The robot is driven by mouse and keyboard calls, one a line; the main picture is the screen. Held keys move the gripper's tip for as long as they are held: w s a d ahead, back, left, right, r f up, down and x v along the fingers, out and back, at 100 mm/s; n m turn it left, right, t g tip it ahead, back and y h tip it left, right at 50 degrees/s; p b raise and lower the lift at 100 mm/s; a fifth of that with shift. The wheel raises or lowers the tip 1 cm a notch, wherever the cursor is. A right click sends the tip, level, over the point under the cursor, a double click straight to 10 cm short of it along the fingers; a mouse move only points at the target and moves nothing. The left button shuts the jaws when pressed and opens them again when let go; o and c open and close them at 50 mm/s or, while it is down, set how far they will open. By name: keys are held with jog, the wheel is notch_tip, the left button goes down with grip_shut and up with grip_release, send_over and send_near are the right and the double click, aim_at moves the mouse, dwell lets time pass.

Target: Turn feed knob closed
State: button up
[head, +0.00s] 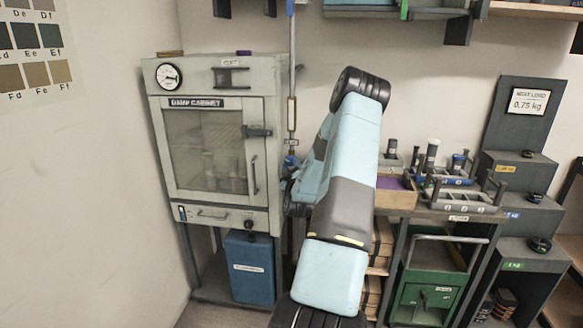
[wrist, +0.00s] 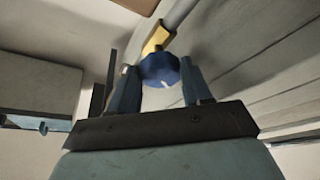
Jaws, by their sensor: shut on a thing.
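The feed knob is a round blue knob (wrist: 160,68) on a grey pipe with a yellow band. It shows a short pale mark near its lower edge in the wrist view. In the head view the knob (head: 291,160) is small, below a little label on the pipe right of the damp cabinet. My gripper (wrist: 160,77) is shut on the knob, one dark finger on each side. In the head view my forearm and wrist hide most of the gripper. I cannot read the knob's setting.
The damp cabinet (head: 211,104) stands just left of the pipe (head: 292,70), with its door shut. A blue bin (head: 249,268) sits below it. To the right of my arm are a bench with a tool rack (head: 465,200) and a green cabinet (head: 424,297).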

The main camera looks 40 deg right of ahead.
jog(key=shift+w+a+f+m+g+h, duration=0.2)
jog(key=shift+m+h, duration=0.35)
jog(key=shift+m, duration=0.8)
jog(key=shift+s+a+f+m+g+h, duration=0.1)
jog(key=shift+m+g+h, duration=0.35)
jog(key=shift+m, duration=0.9)
jog(key=shift+t, duration=0.25)
jog(key=o, duration=0.8)
jog(key=shift+w+r, duration=0.1)
jog(key=shift+c, duration=0.2)
jog(key=shift+h, duration=0.3)
jog(key=v, duration=1.3)
jog(key=shift+f, duration=0.35)
jog(key=shift+s+a+r, duration=0.15)
jog(key=shift+s+r, duration=0.15)
jog(key=shift+s, duration=0.05)
